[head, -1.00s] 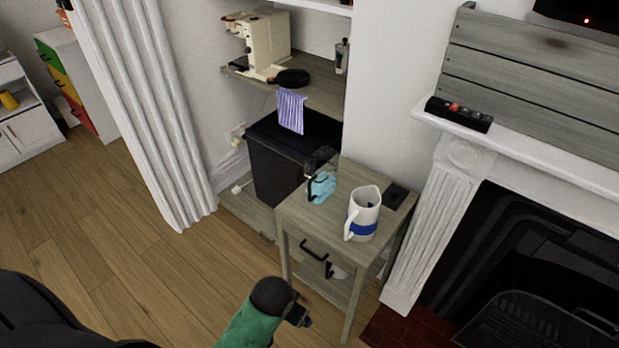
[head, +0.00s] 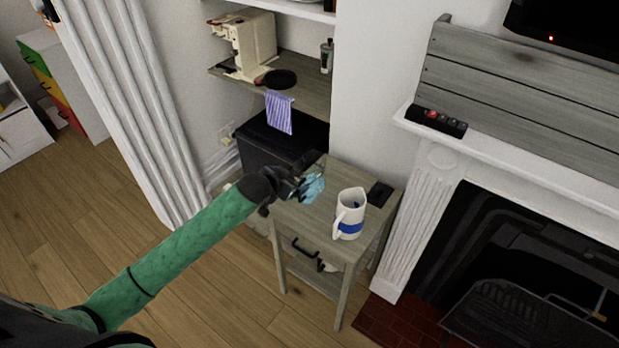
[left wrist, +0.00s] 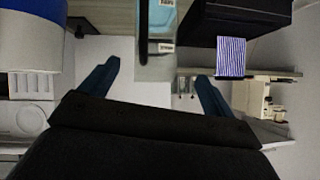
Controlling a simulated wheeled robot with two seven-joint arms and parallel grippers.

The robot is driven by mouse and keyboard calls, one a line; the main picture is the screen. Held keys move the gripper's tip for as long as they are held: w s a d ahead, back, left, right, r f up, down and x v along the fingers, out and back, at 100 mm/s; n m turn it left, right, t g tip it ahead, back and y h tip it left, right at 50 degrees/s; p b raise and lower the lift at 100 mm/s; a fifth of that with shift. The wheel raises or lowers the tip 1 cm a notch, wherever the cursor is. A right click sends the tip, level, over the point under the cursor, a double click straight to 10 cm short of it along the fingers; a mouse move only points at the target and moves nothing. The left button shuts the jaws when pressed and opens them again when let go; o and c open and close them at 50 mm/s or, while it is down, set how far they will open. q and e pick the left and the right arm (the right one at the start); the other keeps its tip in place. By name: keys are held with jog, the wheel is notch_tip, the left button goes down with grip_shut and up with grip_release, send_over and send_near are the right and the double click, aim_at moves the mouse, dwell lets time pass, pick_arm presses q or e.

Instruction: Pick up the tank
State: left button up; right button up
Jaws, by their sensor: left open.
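The tank (head: 314,184), a small clear container with light blue in it and a dark part at its top, stands on the small grey wooden side table (head: 322,216). My left gripper (head: 290,186) is at the tank's left side in the head view and covers part of it. In the left wrist view the tank (left wrist: 154,62) shows between the two spread blue fingers (left wrist: 155,82), with a gap on each side. The left gripper is open and holds nothing. Whether it touches the tank I cannot tell. My right gripper is not in view.
A white jug (head: 349,214) with a blue band stands on the table right of the tank, near its front edge. A black flat item (head: 380,193) lies at the back right. A black bin-like box (head: 270,145) stands behind the table. The fireplace (head: 500,235) is to the right.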

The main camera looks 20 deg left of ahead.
aim_at(308, 163)
pick_arm(q)
jog(key=shift+w+d+r+n+t+h, duration=0.35)
jog(key=shift+w+r+t+h, duration=0.1)
jog(key=shift+w+t+h, duration=0.25)
jog(key=shift+h, duration=0.3)
jog(key=shift+w+r+p+x, duration=0.2)
jog(key=shift+p+x, duration=0.5)
jog(key=shift+x, duration=0.65)
jog(key=shift+w+r+p+x, duration=0.1)
jog(key=shift+r+p+x, duration=0.25)
jog(key=shift+p+x, duration=0.7)
jog(key=shift+w+r+p+x, duration=0.1)
jog(key=shift+r+p+x, duration=0.2)
jog(key=shift+x, duration=1.35)
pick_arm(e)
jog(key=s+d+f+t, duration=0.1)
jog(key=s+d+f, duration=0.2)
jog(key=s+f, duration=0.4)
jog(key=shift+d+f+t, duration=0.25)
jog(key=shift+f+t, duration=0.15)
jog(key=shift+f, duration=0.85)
pick_arm(q)
jog(key=c, duration=1.9)
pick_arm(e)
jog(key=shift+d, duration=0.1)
pick_arm(q)
jog(key=shift+r, duration=0.1)
